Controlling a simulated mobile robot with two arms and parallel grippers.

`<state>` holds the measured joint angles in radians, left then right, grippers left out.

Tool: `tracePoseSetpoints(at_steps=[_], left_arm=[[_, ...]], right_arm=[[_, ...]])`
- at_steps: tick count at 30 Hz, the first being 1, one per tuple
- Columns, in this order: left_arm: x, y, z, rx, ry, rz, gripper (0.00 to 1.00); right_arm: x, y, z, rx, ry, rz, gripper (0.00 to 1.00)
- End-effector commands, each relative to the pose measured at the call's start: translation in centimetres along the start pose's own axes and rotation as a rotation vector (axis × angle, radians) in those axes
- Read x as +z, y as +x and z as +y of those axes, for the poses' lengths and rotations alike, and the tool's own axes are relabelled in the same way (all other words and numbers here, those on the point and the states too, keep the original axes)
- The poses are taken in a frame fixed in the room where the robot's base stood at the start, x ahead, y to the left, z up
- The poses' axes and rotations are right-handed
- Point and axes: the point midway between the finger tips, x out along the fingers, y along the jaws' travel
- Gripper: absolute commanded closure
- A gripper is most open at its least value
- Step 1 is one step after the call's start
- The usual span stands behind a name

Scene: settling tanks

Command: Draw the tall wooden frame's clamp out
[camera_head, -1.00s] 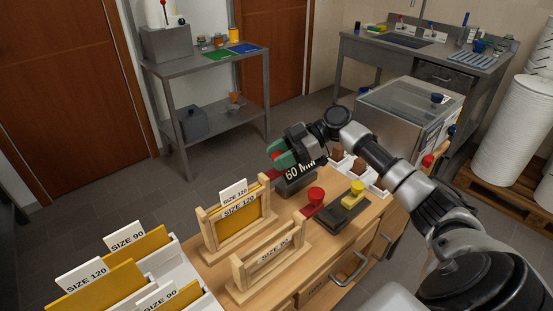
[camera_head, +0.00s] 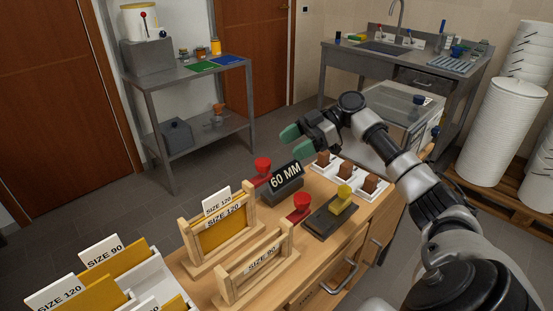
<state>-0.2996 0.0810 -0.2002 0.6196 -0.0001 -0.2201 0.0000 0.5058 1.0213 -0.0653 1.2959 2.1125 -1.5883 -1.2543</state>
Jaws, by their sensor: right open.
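The tall wooden frame (camera_head: 247,217), marked SIZE 120, stands on the wooden bench and holds a yellow panel with a white SIZE 120 card. A red-knobbed piece (camera_head: 263,165) stands behind the frame's right post, beside the dark 60 MM block (camera_head: 287,184). It looks like the frame's clamp; I cannot tell whether it still touches the post. My right gripper (camera_head: 297,129) has green fingertips. It is open and empty, above and to the right of the red knob and apart from it. My left gripper is out of view.
A lower SIZE 90 frame (camera_head: 262,262) stands in front. A second red-knobbed piece (camera_head: 299,205) and a dark plate (camera_head: 325,221) with a yellow-handled piece (camera_head: 342,197) are right. White trays with brown-topped pieces (camera_head: 347,178) lie behind. White card bins (camera_head: 165,282) are at left.

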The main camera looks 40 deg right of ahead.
Motion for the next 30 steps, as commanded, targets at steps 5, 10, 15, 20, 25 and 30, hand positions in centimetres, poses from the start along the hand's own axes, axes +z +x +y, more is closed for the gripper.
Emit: tracePoseSetpoints(at_steps=[5, 10, 15, 20, 25, 30], left_arm=[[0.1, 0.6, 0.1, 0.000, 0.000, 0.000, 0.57], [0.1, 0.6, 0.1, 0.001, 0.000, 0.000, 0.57], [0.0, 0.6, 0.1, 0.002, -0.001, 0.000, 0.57], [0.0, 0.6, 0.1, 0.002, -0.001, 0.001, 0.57], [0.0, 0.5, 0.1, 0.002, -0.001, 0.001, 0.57], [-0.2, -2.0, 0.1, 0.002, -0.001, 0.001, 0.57]], right_arm=[[0.1, -2.1, 0.1, 0.002, 0.000, 0.000, 0.33], [0.0, -2.6, 0.0, 0.001, 0.000, 0.000, 0.33], [0.0, -2.5, 0.0, 0.000, 0.000, 0.000, 0.33], [0.0, -2.5, 0.0, 0.000, 0.000, 0.000, 0.33], [-0.1, -2.5, 0.0, 0.000, 0.000, 0.000, 0.33], [-2.5, -3.5, 0.0, 0.001, 0.000, 0.000, 0.33]])
